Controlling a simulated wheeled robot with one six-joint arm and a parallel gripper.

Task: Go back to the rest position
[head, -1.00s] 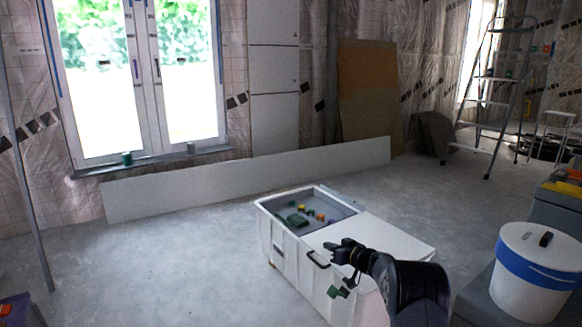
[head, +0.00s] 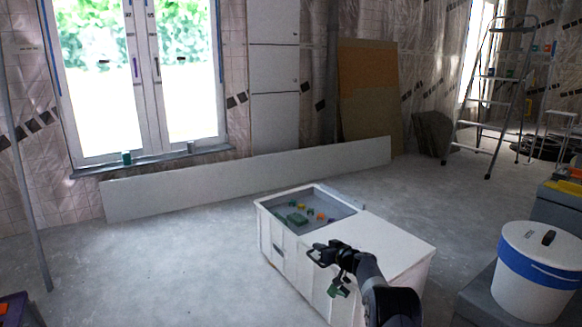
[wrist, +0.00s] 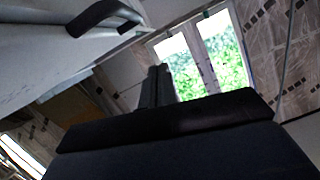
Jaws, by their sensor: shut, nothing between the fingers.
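My gripper (head: 318,254) is shut and empty in the head view. It sits in front of the near side of the white cart (head: 390,243), by the edge of its top. Part of my dark arm hides the cart's lower front. In the wrist view my gripper's dark fingers (wrist: 157,86) are close together, pointing toward the window.
The cart's open grey tray (head: 340,208) holds several small coloured items. A long white panel (head: 250,180) leans along the wall under the window (head: 150,90). A white bucket (head: 525,290) with a blue band stands at the right. A stepladder (head: 490,110) stands behind.

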